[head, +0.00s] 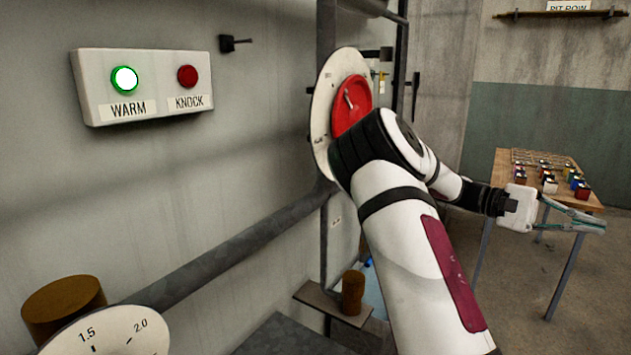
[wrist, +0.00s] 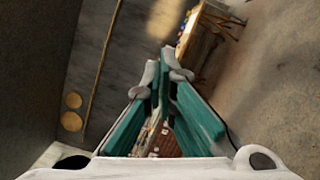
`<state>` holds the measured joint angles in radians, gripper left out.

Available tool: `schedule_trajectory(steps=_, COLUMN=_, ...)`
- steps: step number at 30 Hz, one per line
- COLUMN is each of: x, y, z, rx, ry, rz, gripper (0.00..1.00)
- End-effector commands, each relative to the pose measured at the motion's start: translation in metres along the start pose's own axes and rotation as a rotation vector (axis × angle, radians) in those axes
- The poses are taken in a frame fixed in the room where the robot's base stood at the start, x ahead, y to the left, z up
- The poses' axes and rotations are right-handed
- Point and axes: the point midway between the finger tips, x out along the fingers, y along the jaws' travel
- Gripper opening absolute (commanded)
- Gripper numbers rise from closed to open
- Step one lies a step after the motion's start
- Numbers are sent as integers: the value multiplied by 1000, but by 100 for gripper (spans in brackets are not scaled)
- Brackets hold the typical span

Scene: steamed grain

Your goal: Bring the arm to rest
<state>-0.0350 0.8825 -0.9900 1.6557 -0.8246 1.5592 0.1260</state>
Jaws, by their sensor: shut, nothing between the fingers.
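My gripper (head: 603,228) is at the right in the head view, at the end of my white arm, which reaches up past the red dial and bends to the right. Its fingers are drawn together with nothing between them. In the wrist view the teal-padded fingers of my gripper (wrist: 165,60) meet at their tips, and no object is held. In the head view the fingers overlap the near side of the wooden table (head: 510,165); I cannot tell the gap between them.
A wall panel (head: 140,58) has a lit green WARM button (head: 124,79) and a red KNOCK button (head: 187,76). A red dial (head: 353,97) sits on a round plate behind my arm. Several small coloured blocks (head: 550,187) stand on the table. A brown cylinder (head: 353,292) stands on a low shelf.

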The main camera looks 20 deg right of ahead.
Motion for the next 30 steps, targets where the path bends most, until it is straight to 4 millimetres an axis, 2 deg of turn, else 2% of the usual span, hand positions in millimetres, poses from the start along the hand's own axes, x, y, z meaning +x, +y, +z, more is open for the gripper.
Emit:
schedule_trajectory(steps=1, x=7, y=-8, z=6, rx=-28, ry=38, rz=-82, gripper=0)
schedule_trajectory(steps=5, x=10, y=-36, z=20, rx=-98, ry=146, rz=-276, gripper=0)
schedule_trajectory(steps=9, x=1, y=-62, z=42, rx=-165, ry=274, rz=-468, gripper=0)
schedule_trajectory(steps=14, x=-18, y=-84, z=75, rx=-233, ry=430, rz=-668, gripper=0)
schedule_trajectory(steps=23, x=-61, y=-104, z=161, rx=-334, ry=746, rz=-976, gripper=0)
schedule_trajectory(steps=30, x=-82, y=-107, z=244, rx=-382, ry=1008, rz=-1159, gripper=0)
